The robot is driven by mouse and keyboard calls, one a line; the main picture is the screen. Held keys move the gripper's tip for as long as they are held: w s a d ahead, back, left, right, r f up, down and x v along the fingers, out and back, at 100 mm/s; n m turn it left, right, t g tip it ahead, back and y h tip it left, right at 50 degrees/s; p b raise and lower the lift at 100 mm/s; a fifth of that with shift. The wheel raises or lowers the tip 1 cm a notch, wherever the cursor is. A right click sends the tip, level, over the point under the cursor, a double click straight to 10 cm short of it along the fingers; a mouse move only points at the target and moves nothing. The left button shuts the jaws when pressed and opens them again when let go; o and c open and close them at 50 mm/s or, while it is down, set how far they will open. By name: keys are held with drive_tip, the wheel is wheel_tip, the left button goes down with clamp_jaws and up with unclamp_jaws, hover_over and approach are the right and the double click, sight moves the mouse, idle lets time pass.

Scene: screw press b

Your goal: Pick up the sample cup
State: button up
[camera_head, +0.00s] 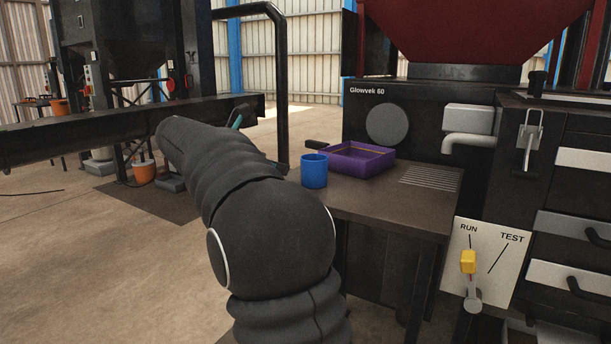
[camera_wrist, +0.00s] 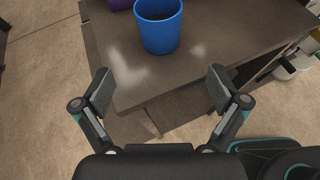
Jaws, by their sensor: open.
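The sample cup looks to be the blue cup (camera_head: 314,171) standing upright near the left edge of the brown-topped table (camera_head: 400,203). It also shows in the wrist view (camera_wrist: 159,32) at the top middle, close to the table's corner, with its open mouth visible. My gripper (camera_wrist: 161,92) is open and empty, its two fingers spread wide. In the wrist view the cup is beyond the fingertips, roughly centred between them, and apart from them. In the head view my dark arm hides most of the gripper.
A purple tray (camera_head: 358,160) stands just right of and behind the cup. The black machine (camera_head: 420,110) rises behind the table. A RUN/TEST panel with a yellow-handled lever (camera_head: 468,262) is at the right front. A long dark beam (camera_head: 80,140) runs at left. Open floor lies left.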

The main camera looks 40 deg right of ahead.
drive_tip(key=x, duration=0.8)
drive_tip(key=shift+w+d+r, duration=0.15)
drive_tip(key=shift+d+r, duration=0.05)
drive_tip(key=shift+d, duration=0.2)
drive_tip(key=shift+b+x, duration=0.35)
drive_tip(key=shift+x, duration=2.4)
drive_tip(key=c, duration=1.3)
